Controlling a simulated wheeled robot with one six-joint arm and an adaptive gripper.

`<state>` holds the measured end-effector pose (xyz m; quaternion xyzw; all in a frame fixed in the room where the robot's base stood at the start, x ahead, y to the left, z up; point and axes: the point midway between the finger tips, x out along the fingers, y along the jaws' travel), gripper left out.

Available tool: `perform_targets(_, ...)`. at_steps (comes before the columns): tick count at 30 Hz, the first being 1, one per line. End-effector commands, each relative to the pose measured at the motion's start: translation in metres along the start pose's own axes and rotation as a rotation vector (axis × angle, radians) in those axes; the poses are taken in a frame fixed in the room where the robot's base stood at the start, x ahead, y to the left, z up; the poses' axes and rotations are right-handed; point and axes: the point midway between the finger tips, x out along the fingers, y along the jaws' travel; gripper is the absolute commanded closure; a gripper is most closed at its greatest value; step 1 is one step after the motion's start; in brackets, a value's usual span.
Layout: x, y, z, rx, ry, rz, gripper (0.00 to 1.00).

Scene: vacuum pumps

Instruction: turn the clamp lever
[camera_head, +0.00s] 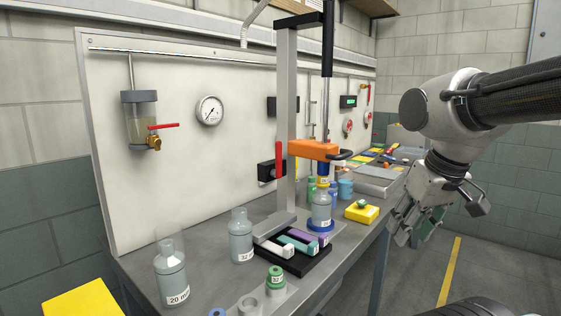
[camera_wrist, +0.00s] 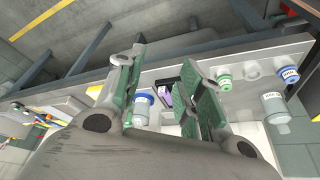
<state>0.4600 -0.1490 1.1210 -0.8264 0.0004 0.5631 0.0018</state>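An orange clamp block (camera_head: 312,149) sits on the grey upright stand (camera_head: 286,115). A short black lever (camera_head: 342,154) sticks out from its right side; it looks like the clamp lever. I cannot make out this lever in the wrist view. My gripper (camera_head: 412,232) hangs to the right of the bench, lower than the clamp and well apart from it. In the wrist view my gripper (camera_wrist: 164,60) is open, with its green-padded fingers spread and nothing held between them.
A clear bottle (camera_head: 321,208) stands below the clamp. A black tray (camera_head: 300,262) with coloured pieces lies in front of the stand. Bottles (camera_head: 241,238) stand at the left, and a yellow block (camera_head: 361,211) lies near the bench's right edge. The floor right of the bench is open.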

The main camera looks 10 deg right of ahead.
Motion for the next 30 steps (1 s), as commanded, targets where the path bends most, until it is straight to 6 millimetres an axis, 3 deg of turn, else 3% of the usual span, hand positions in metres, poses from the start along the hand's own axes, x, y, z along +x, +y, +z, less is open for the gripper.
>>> perform_targets(5,0.002,0.004,0.001,0.017,-0.011,0.007,0.61)
perform_targets(11,0.036,0.016,0.003,0.134,-0.178,0.001,0.61)
perform_targets(14,0.064,-0.004,-0.004,0.331,-0.28,-0.122,0.61)
perform_targets(17,0.091,-0.039,-0.024,0.631,-0.368,-0.295,0.61)
perform_targets(20,0.114,-0.077,-0.066,0.994,-0.442,-0.494,0.61)
perform_targets(24,0.131,-0.11,-0.153,1.488,-0.517,-0.788,0.61)
perform_targets(27,0.13,-0.115,-0.226,1.797,-0.557,-1.018,0.61)
perform_targets(30,0.113,-0.112,-0.29,2.011,-0.593,-1.247,0.61)
